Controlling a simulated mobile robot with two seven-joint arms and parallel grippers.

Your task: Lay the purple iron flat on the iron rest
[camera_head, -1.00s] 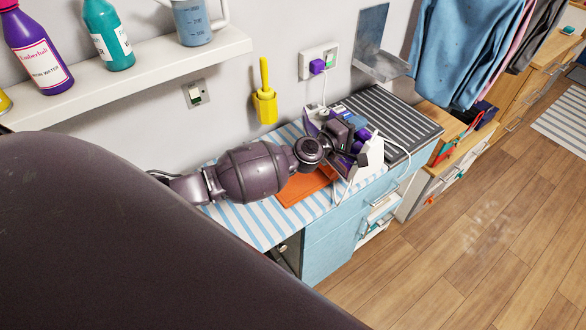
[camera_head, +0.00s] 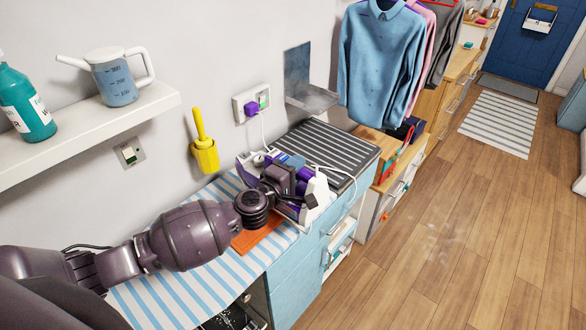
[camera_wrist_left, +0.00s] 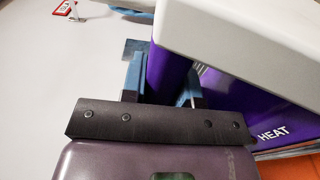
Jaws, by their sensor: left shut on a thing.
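My left gripper (camera_head: 292,183) reaches over the worktop from the left. Its blue fingers also show in the left wrist view (camera_wrist_left: 163,84), shut around a purple handle-like part. This belongs to the white and purple iron (camera_head: 319,190), whose pale body (camera_wrist_left: 245,40) fills the upper right of that view. Purple surfaces lettered "HEAT" show beside it. The gripper hides much of the iron, and I cannot tell whether it touches what is under it. An orange mat (camera_head: 259,238), possibly the iron rest, lies partly hidden below my wrist. My right gripper is out of view.
A dark ribbed panel (camera_head: 327,148) lies behind the iron. A white cord runs from the purple plug (camera_head: 251,109). A yellow holder (camera_head: 204,155) hangs on the wall. Hanging shirts (camera_head: 382,58) are beyond. The striped worktop (camera_head: 165,298) is clear at the front left; the floor is open at right.

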